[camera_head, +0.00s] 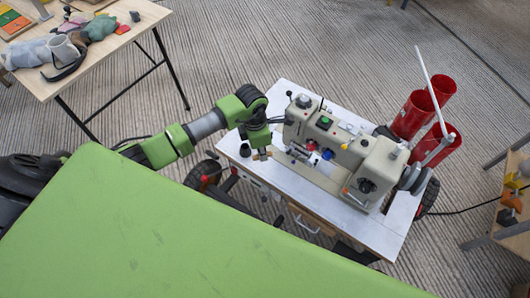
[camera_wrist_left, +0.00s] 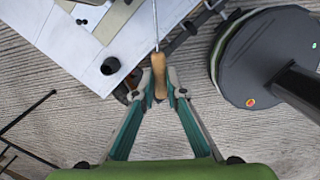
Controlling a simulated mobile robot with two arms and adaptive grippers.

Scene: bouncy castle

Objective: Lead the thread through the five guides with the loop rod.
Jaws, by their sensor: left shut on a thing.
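My left gripper (camera_head: 262,153) is at the left end of a white table, beside the sewing machine (camera_head: 378,162). In the left wrist view my left gripper (camera_wrist_left: 158,92) is shut on the wooden handle of the loop rod (camera_wrist_left: 158,72). The rod's thin metal shaft points away from the gripper, and its far end runs out of that view. In the head view the rod is too small to make out clearly. The thread and the guides cannot be told apart at this size. My right gripper is not in view.
The white table (camera_head: 383,236) has a small black cup (camera_head: 245,150) near the gripper, also in the left wrist view (camera_wrist_left: 110,66). Red holders (camera_head: 411,114) and a white pole stand at the right. A wooden table (camera_head: 135,20) with clutter is upper left.

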